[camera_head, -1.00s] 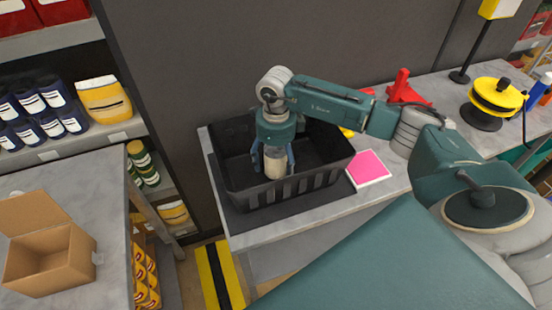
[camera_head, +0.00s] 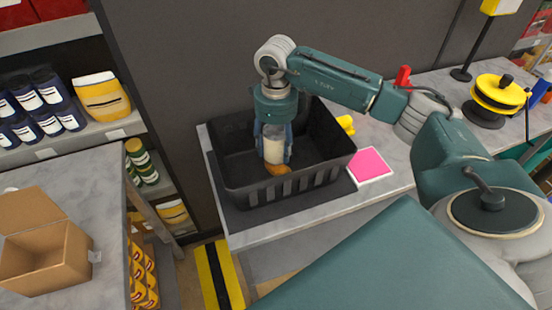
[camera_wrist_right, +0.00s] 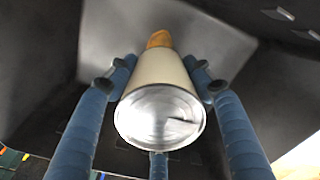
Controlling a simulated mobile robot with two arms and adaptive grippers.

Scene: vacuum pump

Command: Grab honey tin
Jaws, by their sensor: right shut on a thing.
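A cream tin with a bare metal end (camera_head: 274,150) is in the black basket area; no label can be read, so I cannot confirm that it is the honey tin. My right gripper (camera_head: 274,158) points down into the basket, with its blue fingers around the tin. In the right wrist view the fingers (camera_wrist_right: 158,82) press on both sides of the tin (camera_wrist_right: 160,112), its metal end facing the camera. An orange item (camera_head: 278,170) shows just below the tin, and beyond it in the wrist view (camera_wrist_right: 160,39). My left gripper is out of view.
The black basket (camera_head: 245,195) stands on a grey table, its walls close around my right gripper. A pink-and-white square (camera_head: 370,165) lies right of it. A yellow reel (camera_head: 497,97) stands farther right. An open cardboard box (camera_head: 45,250) sits on the left counter.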

